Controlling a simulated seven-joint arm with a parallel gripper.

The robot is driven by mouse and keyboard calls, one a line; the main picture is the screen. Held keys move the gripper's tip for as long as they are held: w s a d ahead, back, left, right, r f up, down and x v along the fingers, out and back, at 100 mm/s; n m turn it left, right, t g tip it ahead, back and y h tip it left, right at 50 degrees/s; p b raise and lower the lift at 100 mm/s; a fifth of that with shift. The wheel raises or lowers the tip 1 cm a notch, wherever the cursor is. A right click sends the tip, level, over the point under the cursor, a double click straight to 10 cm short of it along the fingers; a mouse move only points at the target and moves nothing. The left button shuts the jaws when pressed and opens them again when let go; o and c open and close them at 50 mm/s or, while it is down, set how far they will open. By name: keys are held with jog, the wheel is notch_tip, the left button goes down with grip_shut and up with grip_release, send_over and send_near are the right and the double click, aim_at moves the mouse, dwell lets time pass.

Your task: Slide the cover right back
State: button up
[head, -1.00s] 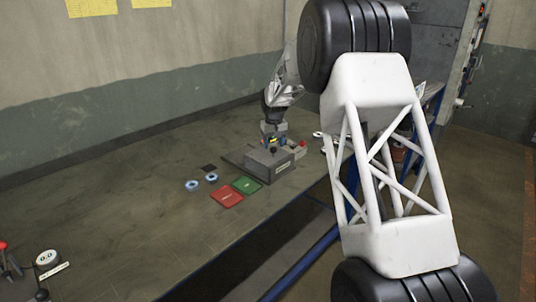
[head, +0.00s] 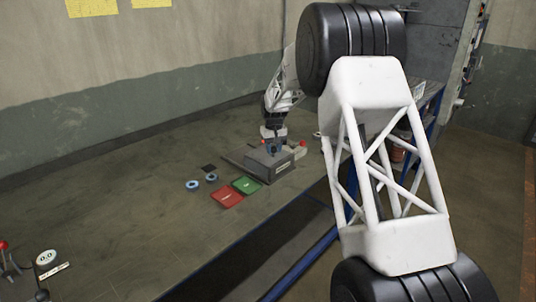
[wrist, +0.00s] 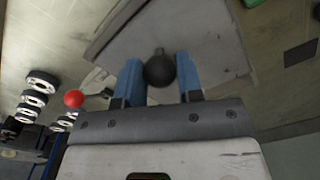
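A grey box-like fixture (head: 272,170) with a pale label on its front stands on the bench in the head view. Its grey top plate, apparently the cover (wrist: 215,45), fills the upper middle of the wrist view. A black ball knob (wrist: 160,70) on a short stem stands up from the plate. My gripper (wrist: 158,68) has two blue fingers, one on each side of the knob. They look open around it, with hardly any gap visible; contact is hard to judge. In the head view my gripper (head: 272,147) is low over the fixture and partly hides its top.
A red-knobbed lever (wrist: 75,99) stands beside the fixture, near my fingers. The bench's left part is mostly clear.

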jog(key=shift+w+a, duration=0.1)
jog(key=w+a, duration=0.9)
jog(key=w, duration=0.1)
jog(key=shift+a, duration=0.4)
jog(key=o, duration=0.7)
dwell(1.3)
notch_tip(320, 180, up, 8)
dwell(1.0)
jog(key=shift+s, duration=0.1)
dwell(0.4)
